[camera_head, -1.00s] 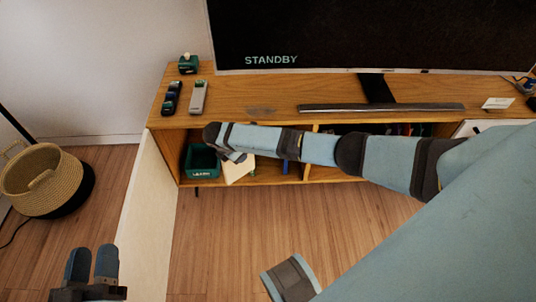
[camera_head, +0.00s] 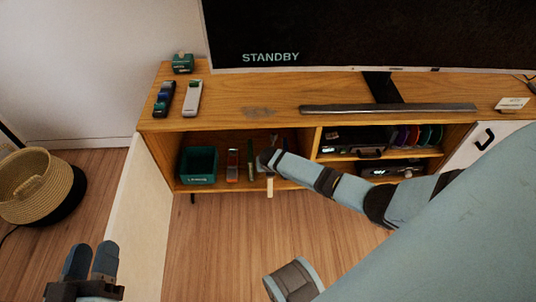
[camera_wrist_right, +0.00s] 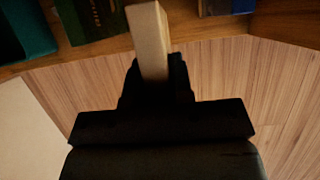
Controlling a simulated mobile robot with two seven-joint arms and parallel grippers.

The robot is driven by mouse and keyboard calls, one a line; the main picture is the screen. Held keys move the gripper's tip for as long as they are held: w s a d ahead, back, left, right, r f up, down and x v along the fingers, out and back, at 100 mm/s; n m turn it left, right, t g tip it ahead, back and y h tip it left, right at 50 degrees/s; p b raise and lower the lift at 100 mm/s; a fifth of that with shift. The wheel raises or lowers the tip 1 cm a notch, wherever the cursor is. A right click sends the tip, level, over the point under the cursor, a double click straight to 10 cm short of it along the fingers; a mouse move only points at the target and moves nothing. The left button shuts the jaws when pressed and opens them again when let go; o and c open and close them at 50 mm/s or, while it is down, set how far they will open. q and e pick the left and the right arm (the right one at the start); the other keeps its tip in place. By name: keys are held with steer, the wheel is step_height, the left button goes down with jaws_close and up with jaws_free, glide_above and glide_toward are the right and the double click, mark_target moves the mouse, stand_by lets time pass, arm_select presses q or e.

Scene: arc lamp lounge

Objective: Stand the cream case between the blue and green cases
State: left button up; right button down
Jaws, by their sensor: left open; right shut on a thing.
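My right gripper (camera_head: 268,163) is shut on the cream case (camera_head: 269,187) in front of the open left bay of the wooden unit. The case is edge-on, and in the right wrist view it (camera_wrist_right: 149,40) points up from the jaws. The green case (camera_head: 250,165) stands in the bay just left of it; its dark green cover (camera_wrist_right: 97,18) shows in the wrist view. The blue case (camera_wrist_right: 228,6) is right of the cream case, mostly cut off there and largely hidden by my arm in the head view. My left gripper (camera_head: 90,262) is open and empty, low at the left.
A teal bin (camera_head: 198,180) and a red-and-grey case (camera_head: 232,165) stand left in the bay. A divider (camera_head: 311,160) bounds it on the right, beside shelves with a black device (camera_head: 352,140). A woven basket (camera_head: 38,185) stands on the floor.

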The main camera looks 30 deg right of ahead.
arm_select(q)
steer(key=f+m+b, duration=0.1)
steer(key=b, duration=0.1)
steer(key=w+a+f+m+b, duration=0.1)
steer(key=b, duration=0.2)
steer(key=w+f+m+b, duration=0.1)
steer(key=f+m+b, duration=0.1)
steer(key=shift+w+a+f+h+b, duration=0.1)
steer(key=shift+w+a+h+b, duration=0.05)
steer(key=shift+w+h+b, duration=0.15)
arm_select(e)
steer(key=w+d+f, duration=0.3)
steer(key=w+d, duration=0.2)
steer(key=w, duration=0.4)
steer(key=shift+d+f, duration=0.2)
steer(key=shift+d, duration=0.1)
arm_select(q)
steer(key=shift+f, duration=0.1)
arm_select(e)
steer(key=shift+f, duration=0.15)
steer(key=c, duration=1)
jaws_free()
